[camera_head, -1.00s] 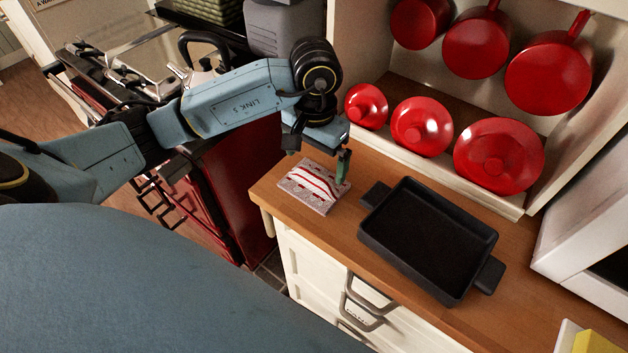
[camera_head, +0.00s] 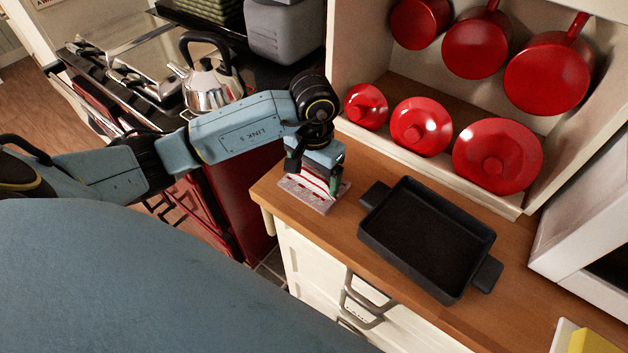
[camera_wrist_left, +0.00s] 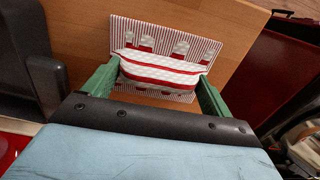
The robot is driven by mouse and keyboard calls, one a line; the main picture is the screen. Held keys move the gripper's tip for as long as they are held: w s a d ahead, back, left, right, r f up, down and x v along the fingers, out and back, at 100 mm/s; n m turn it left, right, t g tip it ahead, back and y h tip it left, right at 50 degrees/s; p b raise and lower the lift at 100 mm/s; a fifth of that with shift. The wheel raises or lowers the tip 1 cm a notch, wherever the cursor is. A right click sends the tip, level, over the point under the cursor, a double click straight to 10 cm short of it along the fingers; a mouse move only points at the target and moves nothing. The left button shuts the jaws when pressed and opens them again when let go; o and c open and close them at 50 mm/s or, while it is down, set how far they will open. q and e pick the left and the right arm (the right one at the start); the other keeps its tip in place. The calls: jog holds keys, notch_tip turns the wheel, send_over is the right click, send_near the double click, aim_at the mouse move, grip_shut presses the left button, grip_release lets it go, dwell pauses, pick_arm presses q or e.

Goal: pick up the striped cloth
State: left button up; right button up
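The striped cloth (camera_head: 312,197) lies on the wooden counter at its left end, white with red stripes and a raised fold across its middle. My left gripper (camera_head: 313,176) is low over it and hides part of it. In the left wrist view the cloth (camera_wrist_left: 170,72) lies between the two green fingers of the left gripper (camera_wrist_left: 160,78). The fingers are wide apart, one at each end of the raised fold. I cannot tell whether they touch the cloth. My right gripper is not in view.
A black baking pan (camera_head: 376,236) stands on the counter to the right of the cloth. A kettle (camera_head: 212,88) sits on the stove to the left. Bare counter (camera_head: 352,172) lies between cloth and pan.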

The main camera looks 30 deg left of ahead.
aim_at(314, 173)
pick_arm(q)
jog(key=shift+c, duration=0.5)
jog(key=shift+r, duration=0.35)
notch_tip(314, 173, up, 9)
jog(key=shift+r+b, duration=0.2)
jog(key=shift+b, duration=0.1)
jog(key=o, duration=0.4)
jog(key=shift+c, duration=1.5)
